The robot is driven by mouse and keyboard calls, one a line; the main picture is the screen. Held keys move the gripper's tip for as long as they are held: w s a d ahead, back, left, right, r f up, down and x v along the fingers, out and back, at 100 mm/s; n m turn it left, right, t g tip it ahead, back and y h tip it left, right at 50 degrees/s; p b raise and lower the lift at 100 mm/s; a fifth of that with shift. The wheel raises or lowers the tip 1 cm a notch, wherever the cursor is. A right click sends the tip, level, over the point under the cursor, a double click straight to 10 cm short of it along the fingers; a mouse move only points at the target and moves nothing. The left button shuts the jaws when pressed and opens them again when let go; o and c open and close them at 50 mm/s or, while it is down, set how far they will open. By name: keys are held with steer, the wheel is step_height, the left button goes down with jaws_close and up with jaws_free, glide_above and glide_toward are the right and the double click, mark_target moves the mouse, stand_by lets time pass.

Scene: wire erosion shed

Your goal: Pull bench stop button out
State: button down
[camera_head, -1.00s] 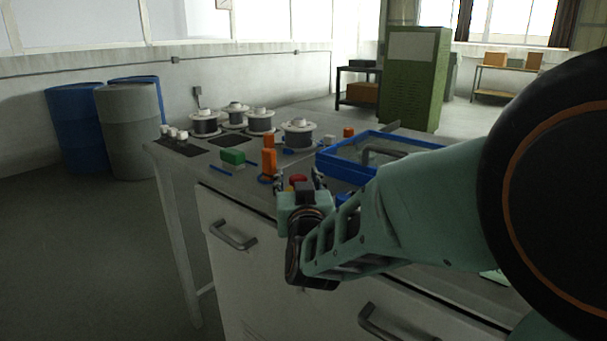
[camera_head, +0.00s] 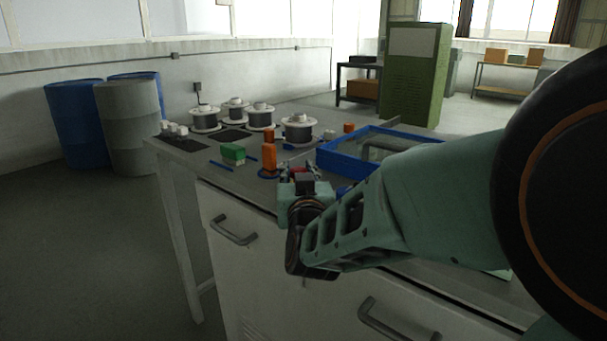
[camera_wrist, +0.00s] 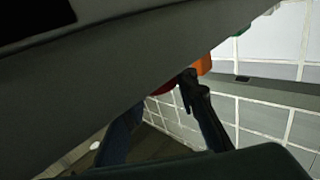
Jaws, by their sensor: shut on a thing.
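The red bench stop button (camera_head: 300,170) is at the near edge of the bench, mostly hidden behind my gripper in the head view. My gripper (camera_head: 299,176) is at the button, shut on it, with its fingers at the button's sides. In the wrist view a small part of the red button (camera_wrist: 163,90) shows beside a dark finger, and a large grey surface blocks much of the picture. Whether the button is pressed in or out cannot be seen.
An orange bottle (camera_head: 269,154) and a green block (camera_head: 232,152) stand left of my gripper. A blue-rimmed tray (camera_head: 345,164) lies to the right. Several wire spools (camera_head: 299,129) stand behind. Drawer handles (camera_head: 234,230) stick out from the bench front (camera_head: 262,275).

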steer(key=shift+r, duration=0.45)
steer(key=c, duration=1.5)
jaws_free()
steer(key=shift+f, duration=0.1)
steer(key=shift+f, duration=0.1)
